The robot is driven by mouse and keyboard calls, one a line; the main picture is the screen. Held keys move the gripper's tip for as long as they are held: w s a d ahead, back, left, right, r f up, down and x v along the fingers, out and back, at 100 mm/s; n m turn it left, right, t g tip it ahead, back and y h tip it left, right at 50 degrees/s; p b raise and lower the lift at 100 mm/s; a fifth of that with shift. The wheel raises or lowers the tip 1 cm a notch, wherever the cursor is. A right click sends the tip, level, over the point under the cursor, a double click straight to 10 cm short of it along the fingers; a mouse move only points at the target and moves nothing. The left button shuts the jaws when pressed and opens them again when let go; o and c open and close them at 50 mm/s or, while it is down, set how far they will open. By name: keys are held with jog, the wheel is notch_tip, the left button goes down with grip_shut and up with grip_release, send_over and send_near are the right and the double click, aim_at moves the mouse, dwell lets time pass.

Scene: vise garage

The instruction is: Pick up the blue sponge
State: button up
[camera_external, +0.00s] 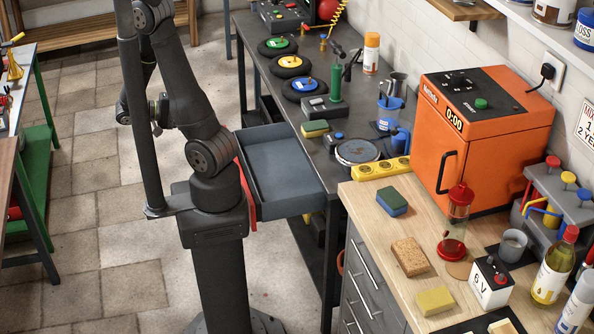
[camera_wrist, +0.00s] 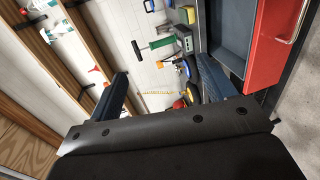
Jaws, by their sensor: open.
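The blue sponge (camera_external: 392,201) lies on the wooden worktop at the right in the external view, with a dark green top face and a blue side. It is nothing I can make out in the wrist view. My gripper (camera_wrist: 162,70) shows in the wrist view with its two dark fingers wide apart and nothing between them. In the external view my gripper cannot be clearly made out, and my arm stands left of the benches, well away from the sponge.
A brown sponge (camera_external: 410,257) and a yellow sponge (camera_external: 435,300) lie nearer on the worktop (camera_external: 375,240). A yellow-green sponge (camera_external: 315,128) lies on the dark bench. The orange oven (camera_external: 485,135) and a red-capped glass jar (camera_external: 456,225) stand close by. An open drawer (camera_external: 280,165) juts out beside my arm.

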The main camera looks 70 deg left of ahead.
notch_tip(320, 180, up, 11)
jog(key=w+a+f+m+g+h, duration=0.1)
jog(key=w+m+g+h, duration=0.3)
jog(key=w, duration=0.5)
jog(key=w+a+f+m+g+h, duration=0.1)
jog(key=w+f+m+g+h, duration=0.15)
jog(key=w+m, duration=0.45)
jog(key=w+d+m+g+h, duration=0.15)
jog(key=w+d+m, duration=0.3)
jog(key=w, duration=0.45)
jog(key=w+d+m+g, duration=0.3)
jog(key=w+d+m, duration=0.15)
jog(key=w, duration=0.45)
jog(key=m+g+y, duration=0.2)
jog(key=m+g, duration=0.1)
jog(key=m, duration=1.1)
send_over(392, 197)
jog(key=s+a, duration=0.1)
jog(key=a, duration=0.8)
notch_tip(392, 197, down, 3)
jog(key=x, duration=1)
jog(key=shift+s+d+f, duration=0.15)
jog(key=shift+d+f, duration=0.05)
jog(key=shift+d, duration=0.05)
jog(key=shift+s+d+x, duration=0.2)
jog(key=shift+x, duration=1.2)
jog(key=shift+s+d+x, duration=0.15)
jog(key=shift+x, duration=1.25)
jog(key=shift+r, duration=0.2)
jog(key=c, duration=1.1)
